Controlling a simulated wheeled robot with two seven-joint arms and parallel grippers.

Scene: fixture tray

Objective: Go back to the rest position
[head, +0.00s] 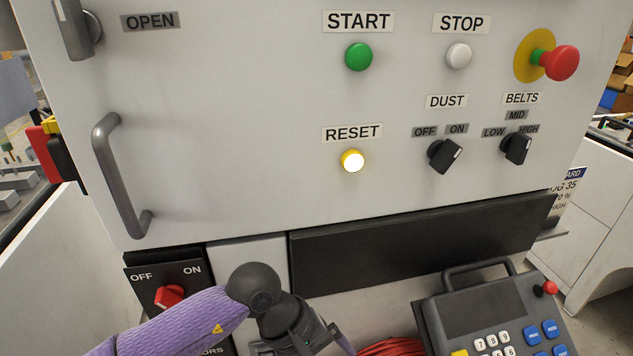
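Part of my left arm (185,322), in a purple sleeve with a black joint, comes in from the lower left in the head view. It lies in front of the lower part of the machine and leaves the picture at the bottom. Neither of my grippers shows, so what they hold or touch is hidden. My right arm does not show.
A grey machine panel (240,130) fills the view, with a handle (122,180), lit yellow RESET button (352,161), DUST knob (445,155), BELTS knob (516,148) and red mushroom button (561,63). A red switch (169,297) and a keypad pendant (490,310) sit low.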

